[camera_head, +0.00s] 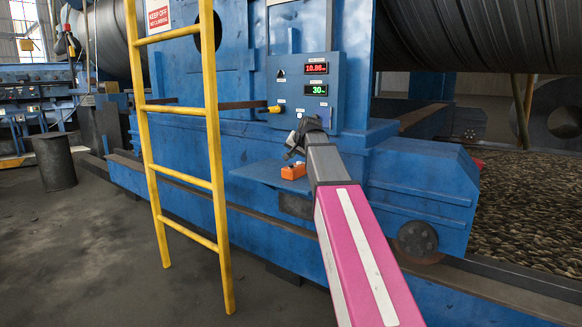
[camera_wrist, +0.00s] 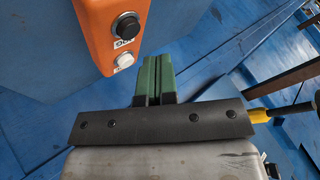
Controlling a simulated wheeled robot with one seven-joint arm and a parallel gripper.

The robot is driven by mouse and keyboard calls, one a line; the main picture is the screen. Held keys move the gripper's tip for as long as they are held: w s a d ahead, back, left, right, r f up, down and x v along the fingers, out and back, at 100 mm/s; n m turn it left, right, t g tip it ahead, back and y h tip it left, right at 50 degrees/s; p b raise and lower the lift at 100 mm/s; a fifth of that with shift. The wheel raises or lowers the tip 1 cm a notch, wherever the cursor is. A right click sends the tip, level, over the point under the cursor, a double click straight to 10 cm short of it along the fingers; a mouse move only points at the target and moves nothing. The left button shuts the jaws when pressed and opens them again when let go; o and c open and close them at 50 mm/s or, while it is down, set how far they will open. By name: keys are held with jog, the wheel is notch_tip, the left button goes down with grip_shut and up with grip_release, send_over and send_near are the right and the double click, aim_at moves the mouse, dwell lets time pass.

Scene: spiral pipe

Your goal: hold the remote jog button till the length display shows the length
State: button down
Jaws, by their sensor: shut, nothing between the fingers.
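The orange remote (camera_head: 294,171) lies on a small blue shelf in the head view. In the wrist view the remote (camera_wrist: 97,22) has a black button (camera_wrist: 126,25) and a white button (camera_wrist: 124,60), with a small label reading JOG upside down between them. My gripper (camera_wrist: 156,62) is shut, its green fingers together and empty, just right of the white button; whether they touch the remote I cannot tell. In the head view my gripper (camera_head: 291,152) is just above the remote. A red display (camera_head: 316,68) reads about 10.86 and a green display (camera_head: 316,90) reads 30; their labels are too small to read.
The displays sit on a blue control panel (camera_head: 303,92) of the blue machine. A yellow ladder (camera_head: 213,140) stands left of my arm. A yellow-handled lever (camera_head: 274,109) sticks out at the panel's left; its yellow part (camera_wrist: 258,115) shows right in the wrist view.

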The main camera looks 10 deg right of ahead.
jog(key=shift+r, duration=2.05)
dwell(1.2)
